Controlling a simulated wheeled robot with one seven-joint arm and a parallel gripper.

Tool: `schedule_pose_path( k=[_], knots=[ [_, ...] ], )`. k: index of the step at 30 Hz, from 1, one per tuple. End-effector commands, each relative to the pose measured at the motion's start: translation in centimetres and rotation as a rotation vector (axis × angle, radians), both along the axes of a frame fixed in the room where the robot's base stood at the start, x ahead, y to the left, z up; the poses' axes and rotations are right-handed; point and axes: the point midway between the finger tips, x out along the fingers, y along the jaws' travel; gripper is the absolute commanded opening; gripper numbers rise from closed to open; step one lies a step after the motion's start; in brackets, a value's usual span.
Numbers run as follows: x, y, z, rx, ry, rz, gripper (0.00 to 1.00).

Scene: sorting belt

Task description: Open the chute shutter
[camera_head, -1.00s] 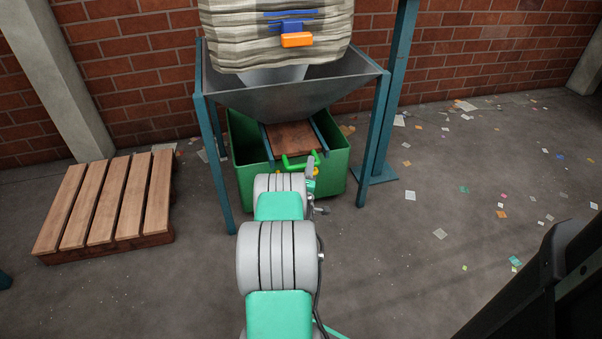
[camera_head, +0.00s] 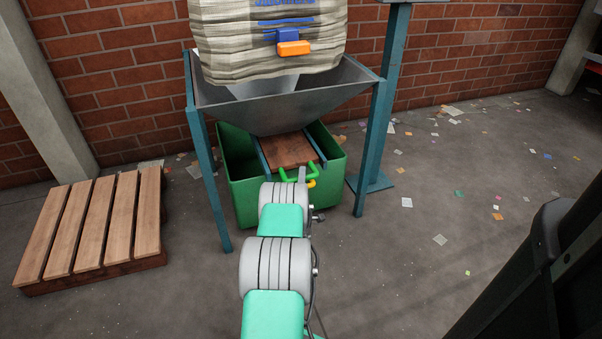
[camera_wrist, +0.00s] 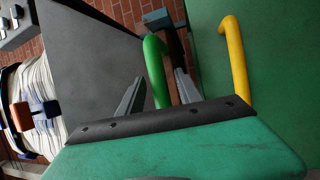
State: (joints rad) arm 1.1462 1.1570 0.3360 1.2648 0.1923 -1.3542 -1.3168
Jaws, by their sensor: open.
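The chute shutter (camera_head: 288,151) is a rust-brown plate lying between two blue-grey rails under the grey hopper (camera_head: 290,110). Its green handle (camera_head: 285,173) is at its front end and also shows in the wrist view (camera_wrist: 156,70). My gripper (camera_wrist: 158,92) is open, with one finger on each side of the green handle in the wrist view. I cannot tell whether the fingers touch it. In the head view my arm partly hides the handle and the gripper.
A green bin (camera_head: 239,185) stands below the shutter; its yellow handle (camera_wrist: 233,65) is close to the right of my gripper. Blue legs (camera_head: 209,180) carry the hopper, and a striped bag (camera_head: 265,55) hangs above. A wooden pallet (camera_head: 93,230) lies left.

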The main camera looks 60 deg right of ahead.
Motion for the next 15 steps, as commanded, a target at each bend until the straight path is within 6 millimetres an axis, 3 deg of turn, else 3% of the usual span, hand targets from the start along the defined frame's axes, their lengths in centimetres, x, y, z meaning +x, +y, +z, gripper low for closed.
schedule_pose_path(
  k=[6, 13, 15],
  knots=[
    [1.0, -2.2, 0.2, 0.000, -0.001, 0.001, 0.41],
    [1.2, -2.4, 0.4, 0.001, 0.001, 0.002, 0.41],
    [1.2, -2.3, 0.4, 0.001, 0.001, 0.002, 0.37]
  ],
)
